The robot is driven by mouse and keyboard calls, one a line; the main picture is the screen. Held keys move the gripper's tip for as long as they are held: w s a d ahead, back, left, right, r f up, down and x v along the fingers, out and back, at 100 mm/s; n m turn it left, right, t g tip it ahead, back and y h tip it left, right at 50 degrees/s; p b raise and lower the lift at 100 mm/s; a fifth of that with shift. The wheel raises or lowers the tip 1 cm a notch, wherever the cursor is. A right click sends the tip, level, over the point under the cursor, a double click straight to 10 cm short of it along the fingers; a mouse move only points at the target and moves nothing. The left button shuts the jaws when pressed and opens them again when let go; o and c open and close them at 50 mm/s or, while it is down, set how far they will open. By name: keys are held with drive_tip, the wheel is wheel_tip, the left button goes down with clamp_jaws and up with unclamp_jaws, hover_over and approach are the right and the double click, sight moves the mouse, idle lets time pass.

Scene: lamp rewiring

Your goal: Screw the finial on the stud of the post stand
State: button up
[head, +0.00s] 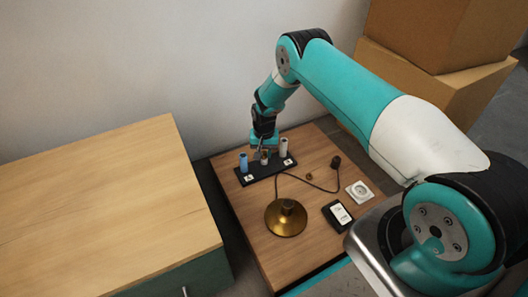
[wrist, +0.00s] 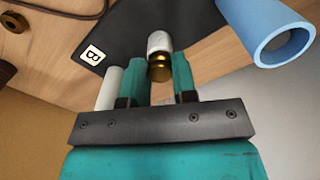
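A small piece with a white body and a brass end (wrist: 159,68) sits between the fingers of my gripper (wrist: 160,75). In the wrist view both fingers are right beside the brass end; a firm hold cannot be made out. I cannot tell for sure whether this brass end is the finial. In the head view my gripper (head: 264,156) is low over the middle of the black stand (head: 252,176). The stand carries a blue tube (head: 244,162) at left and a white tube (head: 284,147) at right. The stud itself cannot be made out.
A brass lamp base (head: 285,222) stands in front of the stand, with a dark cord leading to a plug (head: 336,161). A small brown ring (head: 309,176), a white socket plate (head: 360,191) and a black device (head: 338,216) lie to the right. A wooden cabinet (head: 100,215) stands left.

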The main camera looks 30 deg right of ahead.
drive_tip(key=c, duration=0.3)
drive_tip(key=m, duration=0.6)
drive_tip(key=shift+m, duration=1)
drive_tip(key=m, duration=0.5)
drive_tip(key=shift+m, duration=0.3)
drive_tip(key=o, duration=1)
